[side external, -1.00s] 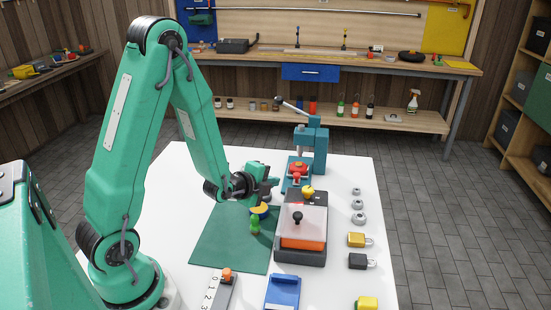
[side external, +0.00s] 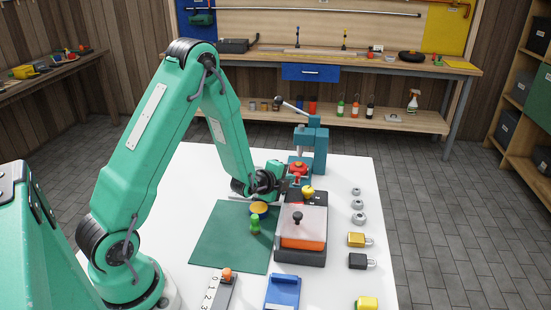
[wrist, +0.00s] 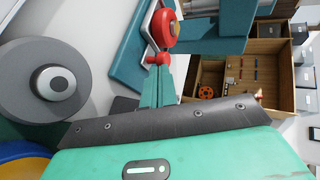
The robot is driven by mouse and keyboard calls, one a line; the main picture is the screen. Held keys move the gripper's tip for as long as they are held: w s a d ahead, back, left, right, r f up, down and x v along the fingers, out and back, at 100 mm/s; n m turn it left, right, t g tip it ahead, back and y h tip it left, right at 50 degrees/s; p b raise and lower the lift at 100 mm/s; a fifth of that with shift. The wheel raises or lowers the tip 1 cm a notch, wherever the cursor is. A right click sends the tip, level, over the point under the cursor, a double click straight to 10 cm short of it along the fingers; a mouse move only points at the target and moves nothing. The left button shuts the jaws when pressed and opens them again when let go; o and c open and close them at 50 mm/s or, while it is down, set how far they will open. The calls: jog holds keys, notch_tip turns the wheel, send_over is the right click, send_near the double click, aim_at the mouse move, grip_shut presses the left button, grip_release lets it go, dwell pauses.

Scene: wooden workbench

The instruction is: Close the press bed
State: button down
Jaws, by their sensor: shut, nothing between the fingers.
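The teal press (side external: 318,145) stands at the far side of the white table, with its lever up at the left. Its bed carries a red round part (side external: 299,167), which also shows in the wrist view (wrist: 163,28) on a pale metal plate. A red knob (wrist: 157,58) sticks out from the bed on the side towards me. My gripper (side external: 288,182) is low at the near side of the press. In the wrist view its narrow teal fingers (wrist: 157,75) are together, empty, with their tips at the knob. I cannot tell whether they touch it.
A box with a clear lid and black knob (side external: 302,222) stands just in front of the press, with a yellow knob (side external: 307,191) behind. A green mat (side external: 225,240) holds a green figure (side external: 255,225) and a yellow-topped piece (side external: 259,208). Padlocks (side external: 358,240) and nuts lie right.

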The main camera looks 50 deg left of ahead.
aim_at(296, 168)
jog(key=shift+w+a+f, duration=0.1)
jog(key=shift+w+f, duration=0.05)
jog(key=shift+w, duration=0.15)
jog(key=shift+a, duration=0.1)
jog(key=shift+y, duration=0.3)
jog(key=shift+w+a, duration=1.75)
jog(key=shift+w, duration=0.1)
jog(key=shift+s, duration=0.1)
jog(key=shift+d+v, duration=0.2)
jog(key=shift+v, duration=4.9)
